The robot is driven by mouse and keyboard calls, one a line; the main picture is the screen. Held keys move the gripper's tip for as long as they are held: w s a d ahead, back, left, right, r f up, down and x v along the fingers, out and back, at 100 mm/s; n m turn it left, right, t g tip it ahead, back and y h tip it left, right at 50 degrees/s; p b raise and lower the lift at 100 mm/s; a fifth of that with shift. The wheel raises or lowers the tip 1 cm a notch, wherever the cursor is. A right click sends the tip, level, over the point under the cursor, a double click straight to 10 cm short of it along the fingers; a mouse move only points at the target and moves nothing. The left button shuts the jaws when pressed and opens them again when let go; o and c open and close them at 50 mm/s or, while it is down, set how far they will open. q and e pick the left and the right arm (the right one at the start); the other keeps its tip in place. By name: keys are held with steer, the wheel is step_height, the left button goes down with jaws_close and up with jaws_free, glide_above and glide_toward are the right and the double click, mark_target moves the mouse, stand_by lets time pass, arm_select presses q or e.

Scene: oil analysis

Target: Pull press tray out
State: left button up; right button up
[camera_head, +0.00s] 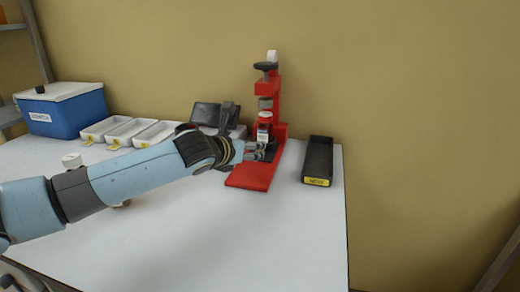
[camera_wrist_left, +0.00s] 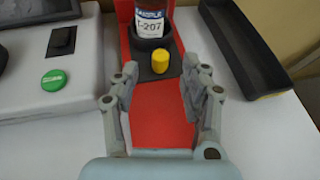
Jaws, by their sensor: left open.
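The red press (camera_head: 262,174) stands upright on the table near the wall; its red base also shows in the left wrist view (camera_wrist_left: 160,128). The dark press tray (camera_wrist_left: 144,74) lies on the base and carries a yellow knob (camera_wrist_left: 160,61) at its front. A dark red bottle with a white label reading "207" (camera_wrist_left: 150,25) stands on the tray. My left gripper (camera_head: 262,151) is open and empty at the press. In the left wrist view its fingers (camera_wrist_left: 163,82) are spread on either side of the knob, with gaps to it. My right gripper is not in view.
A long black bin (camera_head: 318,160) with a yellow label stands right of the press. Left of it is a device with a dark screen and a green button (camera_wrist_left: 54,77). White trays (camera_head: 128,131) and a blue box (camera_head: 62,112) stand farther left. The table front is mostly clear.

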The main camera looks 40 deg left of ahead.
arm_select(q)
steer(key=x, duration=0.6)
steer(key=shift+b, duration=0.3)
jaws_close()
steer(key=shift+s, duration=0.1)
